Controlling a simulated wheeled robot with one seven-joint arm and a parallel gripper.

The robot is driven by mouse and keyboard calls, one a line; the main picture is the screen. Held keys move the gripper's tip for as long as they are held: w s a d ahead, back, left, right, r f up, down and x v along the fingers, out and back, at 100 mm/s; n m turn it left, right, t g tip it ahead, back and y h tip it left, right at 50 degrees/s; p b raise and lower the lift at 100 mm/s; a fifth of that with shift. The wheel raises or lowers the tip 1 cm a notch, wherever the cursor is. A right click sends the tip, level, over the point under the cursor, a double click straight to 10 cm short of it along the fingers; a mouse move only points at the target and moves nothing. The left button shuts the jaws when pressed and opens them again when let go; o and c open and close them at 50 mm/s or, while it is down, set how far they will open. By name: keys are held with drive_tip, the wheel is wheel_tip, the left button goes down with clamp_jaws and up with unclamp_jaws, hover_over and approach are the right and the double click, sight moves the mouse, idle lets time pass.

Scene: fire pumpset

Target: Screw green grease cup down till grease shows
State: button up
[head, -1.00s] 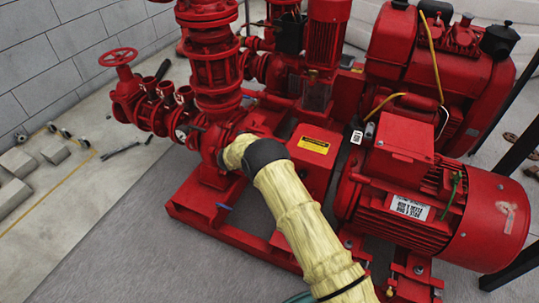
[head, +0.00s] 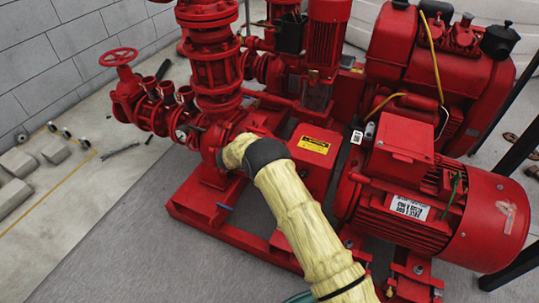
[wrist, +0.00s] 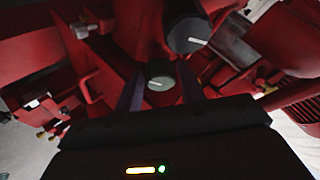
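A small grey-green round cap (wrist: 160,76) with a white line across its face, which looks like the green grease cup, shows in the wrist view. My gripper (wrist: 161,72) has its two dark fingers apart, one on each side of the cap in the picture. Slim gaps show between the fingers and the cap, and I cannot tell how far the tips reach along it. In the head view my yellow-sleeved arm reaches to the red pump (head: 215,150), and the fingers and cup are hidden there.
A larger dark cap (wrist: 188,33) with a white mark sits just above and right of the cup in the wrist view. Red pump castings crowd around.

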drive_tip(key=p+v, duration=0.4)
drive_tip(key=v, duration=1.3)
drive_tip(key=w+d+r+n+t+y, duration=0.2)
drive_tip(key=w+d+r+n+y, duration=0.15)
drive_tip(key=r, duration=0.25)
drive_tip(key=w+d+r+n+t+y, duration=0.1)
drive_tip(key=w+d+r+n+y, duration=0.1)
drive_tip(key=w+r, duration=0.3)
drive_tip(key=s+d+r+n+y, duration=0.3)
drive_tip(key=s+d+r+n, duration=0.1)
drive_tip(key=d+r+n, duration=0.15)
drive_tip(key=s+d+n+g, duration=0.3)
drive_tip(key=s+d, duration=0.7)
drive_tip(key=s, duration=0.5)
drive_tip(key=s+d+n+g, duration=0.3)
drive_tip(key=s+d+g, duration=0.3)
drive_tip(key=s+d, duration=0.4)
drive_tip(key=s, duration=0.5)
drive_tip(key=shift+d+f+n, duration=0.25)
drive_tip(key=shift+d+n, duration=0.15)
